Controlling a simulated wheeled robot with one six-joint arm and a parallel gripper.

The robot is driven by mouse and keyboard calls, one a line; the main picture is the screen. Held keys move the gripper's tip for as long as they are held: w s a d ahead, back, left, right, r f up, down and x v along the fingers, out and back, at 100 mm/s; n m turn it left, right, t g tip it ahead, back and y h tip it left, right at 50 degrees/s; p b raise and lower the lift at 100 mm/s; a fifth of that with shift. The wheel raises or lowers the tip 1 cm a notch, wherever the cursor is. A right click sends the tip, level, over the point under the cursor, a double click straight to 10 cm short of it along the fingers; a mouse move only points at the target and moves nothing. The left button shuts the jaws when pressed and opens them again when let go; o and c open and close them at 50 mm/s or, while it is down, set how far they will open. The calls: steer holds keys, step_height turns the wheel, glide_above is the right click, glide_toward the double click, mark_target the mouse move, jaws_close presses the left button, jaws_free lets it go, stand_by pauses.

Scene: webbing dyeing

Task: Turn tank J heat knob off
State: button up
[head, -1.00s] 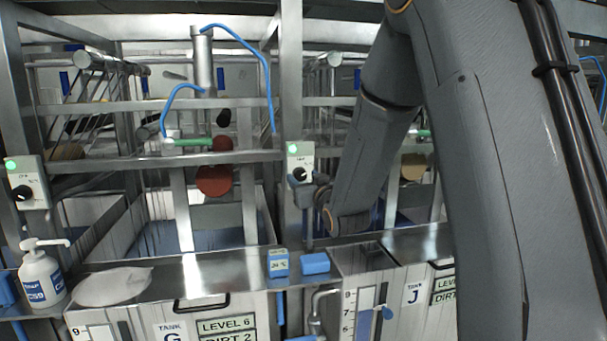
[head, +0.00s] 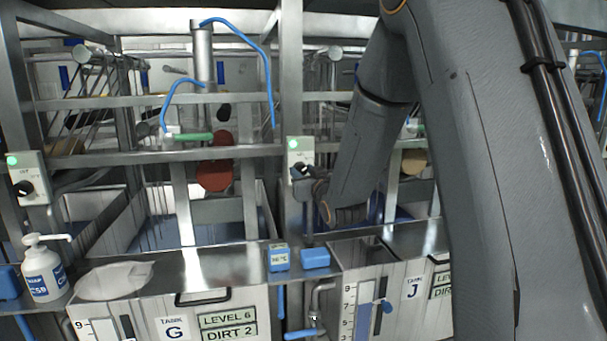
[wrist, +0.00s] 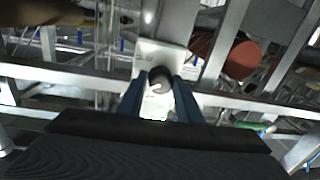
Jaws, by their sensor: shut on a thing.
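The tank J heat knob (wrist: 160,79) is a dark round knob on a pale control box (wrist: 158,54) in the wrist view. My gripper (wrist: 160,88) has its two blue fingers on either side of the knob and is shut on it. In the head view the control box (head: 300,150) sits on the upright post left of my arm, with its green light (head: 293,144) lit. My gripper (head: 303,172) is at the box's lower part and partly hides the knob. The tank J (head: 413,290) front is below, partly behind my arm.
Another control box (head: 27,178) with a black knob and green light is at far left. Tank G (head: 172,328), a soap bottle (head: 42,270) and a white cloth (head: 112,281) are lower left. Metal rails (head: 165,158) cross behind my gripper. A reddish disc (wrist: 242,60) is right of the box.

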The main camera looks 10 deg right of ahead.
steer(key=n+b, duration=0.5)
steer(key=b, duration=0.1)
steer(key=shift+n+g, duration=0.3)
steer(key=n+h+b, duration=0.1)
steer(key=n+b, duration=0.4)
steer(key=shift+a+r, duration=0.1)
steer(key=shift+n+b, duration=0.35)
steer(key=shift+n, duration=0.05)
steer(key=o, duration=1)
steer(key=shift+o, duration=0.2)
steer(key=shift+r, duration=0.1)
steer(key=s+b, duration=0.2)
steer(key=s, duration=0.5)
steer(key=shift+s+r, duration=0.3)
steer(key=shift+s, duration=0.1)
steer(key=shift+f, duration=0.1)
